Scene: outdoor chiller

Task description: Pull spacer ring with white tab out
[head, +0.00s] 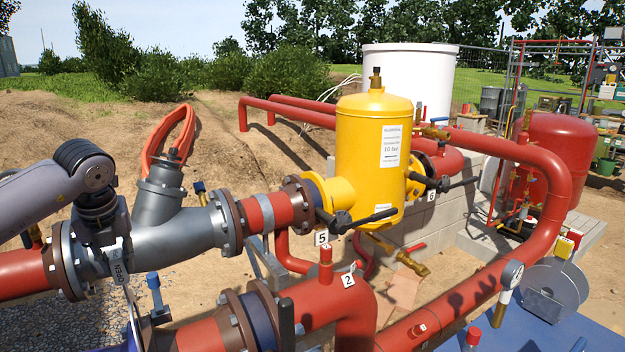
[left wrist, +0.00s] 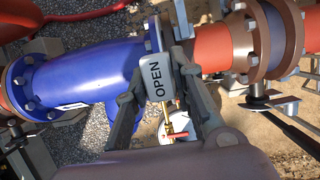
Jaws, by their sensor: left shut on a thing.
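In the left wrist view the same tab (left wrist: 157,80) looks grey and sits between my fingertips. My left gripper (left wrist: 160,88) is shut on it, one finger on each side. It also shows in the head view (head: 114,246), in front of the grey strainer pipe. The tab lies close to the flange (left wrist: 155,36) at the end of a blue pipe body (left wrist: 85,78). The ring itself is mostly hidden by the tab and fingers; I cannot tell whether it sits between flanges. My right gripper is not in view.
The grey strainer (head: 180,235) and red pipes (head: 325,303) crowd the space around my left arm. A yellow tank (head: 368,150) stands behind.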

